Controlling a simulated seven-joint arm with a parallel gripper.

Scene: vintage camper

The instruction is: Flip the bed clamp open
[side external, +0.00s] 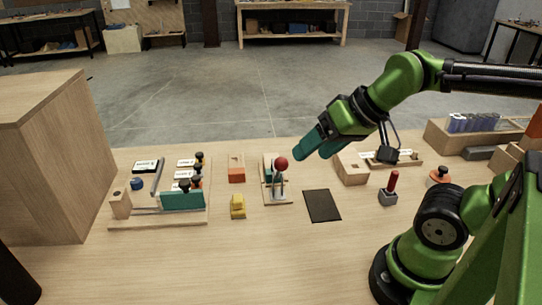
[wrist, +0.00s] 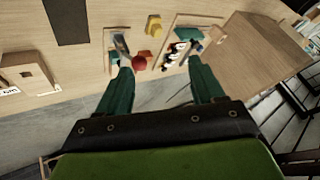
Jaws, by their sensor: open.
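A small lever device with a red ball knob (side external: 281,163) stands on a narrow wooden base (side external: 284,201) near the middle of the bench; it looks like the bed clamp, though no label confirms this. Its lever stands roughly upright, with grey metal and a teal part below the ball. My gripper (side external: 304,151) has teal fingers and is just right of the ball and appears above it, holding nothing. In the wrist view the fingers of my gripper (wrist: 162,78) are spread wide, and the red ball knob (wrist: 138,62) shows near the left fingertip. I see no contact.
A larger fixture board (side external: 160,222) with black-knobbed clamps stands left. An orange block (side external: 236,170) and yellow block (side external: 238,205) lie between. A dark pad (side external: 322,206), wooden block (side external: 351,168) and red-handled switch (side external: 391,187) are right. A wooden cabinet (side external: 50,150) bounds the left. The front bench is clear.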

